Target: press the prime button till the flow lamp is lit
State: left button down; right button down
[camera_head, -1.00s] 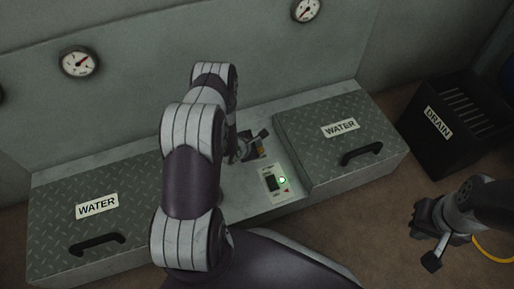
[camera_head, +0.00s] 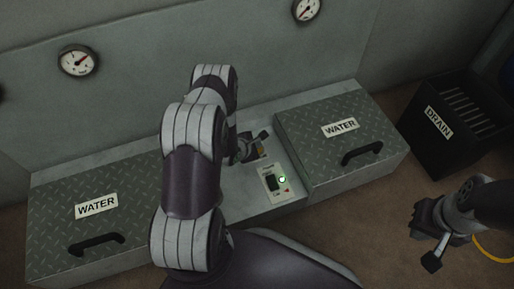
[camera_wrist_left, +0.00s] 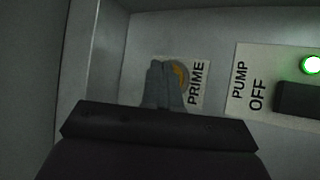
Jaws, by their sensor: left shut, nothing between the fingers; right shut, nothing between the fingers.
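In the head view my left gripper (camera_head: 247,149) is low over the panel between the two hatches, mostly behind my arm. My right gripper (camera_head: 419,232) is shut and empty over the floor at the right. I cannot make out a lamp labelled flow.
The pump panel (camera_head: 271,195) has a dark switch and a lit green lamp (camera_head: 282,180); OFF is readable in the left wrist view. WATER hatches (camera_head: 118,232) (camera_head: 310,120) with black handles flank it. A black DRAIN box (camera_head: 420,145) stands right. Gauges (camera_head: 78,61) are on the wall.

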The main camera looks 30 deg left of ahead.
pick_arm(q)
jog(key=shift+f, duration=0.45)
dwell(0.7)
jog(key=shift+r+p, duration=0.6)
jog(key=shift+r, duration=0.25)
notch_tip(320, 180, up, 5)
jog(key=p, duration=0.5)
jog(key=shift+r, duration=0.1)
dwell(0.4)
